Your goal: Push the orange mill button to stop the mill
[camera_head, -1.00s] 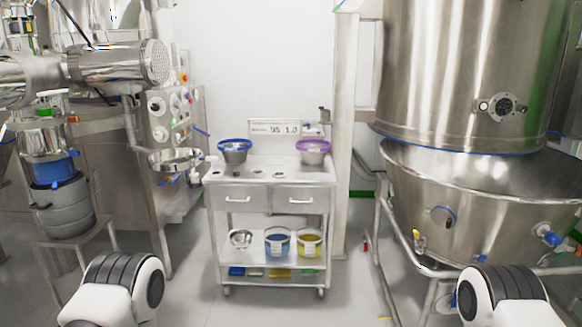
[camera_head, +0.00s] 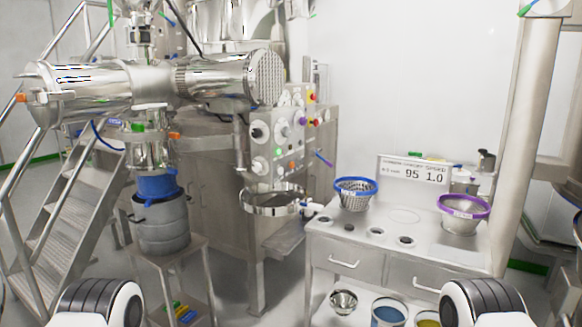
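The steel mill (camera_head: 150,90) lies as a horizontal cylinder at the upper left, with a perforated round end at its right. A small orange part (camera_head: 20,98) shows at its left end, and another orange part (camera_head: 174,135) sits beside the outlet below it. A control panel (camera_head: 270,140) with several knobs and buttons stands behind, right of the mill. Small red and yellow controls (camera_head: 311,95) show on its right edge. I cannot tell which orange piece is the mill button. Only white and black links of my arms show at the bottom; neither gripper is in view.
A steel cart (camera_head: 345,258) at the right carries a blue-rimmed sieve (camera_head: 356,193), a purple-rimmed sieve (camera_head: 462,213) and a sign (camera_head: 414,171). A grey drum (camera_head: 162,222) stands on a stool under the mill. Metal stairs (camera_head: 70,205) are at the left.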

